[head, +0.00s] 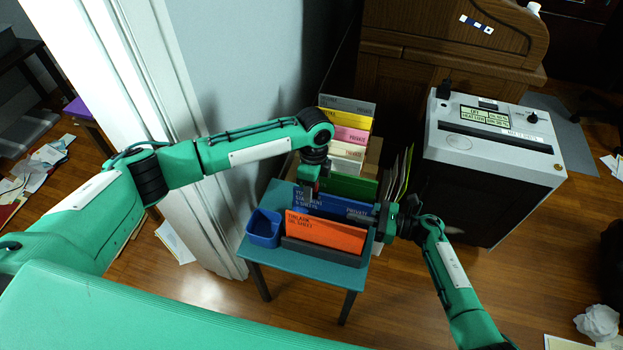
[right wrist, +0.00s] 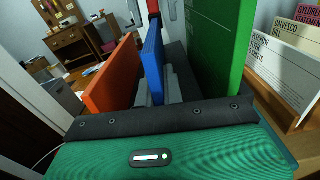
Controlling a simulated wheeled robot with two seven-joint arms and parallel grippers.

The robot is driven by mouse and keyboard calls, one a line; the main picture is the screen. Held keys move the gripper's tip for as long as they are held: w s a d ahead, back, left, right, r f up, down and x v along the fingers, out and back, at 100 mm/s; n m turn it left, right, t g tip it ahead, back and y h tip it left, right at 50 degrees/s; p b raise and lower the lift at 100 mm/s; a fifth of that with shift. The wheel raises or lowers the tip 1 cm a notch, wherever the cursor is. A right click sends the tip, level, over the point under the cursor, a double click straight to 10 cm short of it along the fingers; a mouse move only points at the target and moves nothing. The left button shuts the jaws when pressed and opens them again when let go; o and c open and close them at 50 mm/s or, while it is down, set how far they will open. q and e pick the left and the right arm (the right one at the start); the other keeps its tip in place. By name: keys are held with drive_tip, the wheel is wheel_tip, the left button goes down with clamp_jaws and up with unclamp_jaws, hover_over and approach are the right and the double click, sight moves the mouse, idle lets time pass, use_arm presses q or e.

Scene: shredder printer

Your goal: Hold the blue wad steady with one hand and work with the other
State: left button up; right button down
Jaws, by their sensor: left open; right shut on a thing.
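The blue wad (head: 340,205) of sheets stands upright between the orange wad (head: 326,233) and the green wad (head: 347,186) on the small teal table. It also shows edge-on in the right wrist view (right wrist: 153,62). My right gripper (head: 379,219) is at its right end, shut on it, with grey fingers on both sides in the right wrist view (right wrist: 158,92). My left gripper (head: 309,190) is open, pointing down at the left end of the blue wad. Its fingertips are partly hidden, and I cannot tell whether they touch the wad.
A small blue bin (head: 264,229) stands at the left of the teal table (head: 345,275). Several coloured files (head: 347,125) stand behind. A white-topped shredder (head: 495,132) is at the right. A wall edge is close on the left; crumpled paper (head: 598,322) lies on the floor.

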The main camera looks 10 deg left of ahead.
use_arm(q)
clamp_jaws()
drive_tip(key=shift+w+r, duration=0.15)
drive_tip(key=shift+r, duration=1.1)
idle(5.6)
drive_tip(key=shift+w+r, duration=0.15)
drive_tip(key=shift+r, duration=1)
drive_tip(key=c, duration=0.9)
unclamp_jaws()
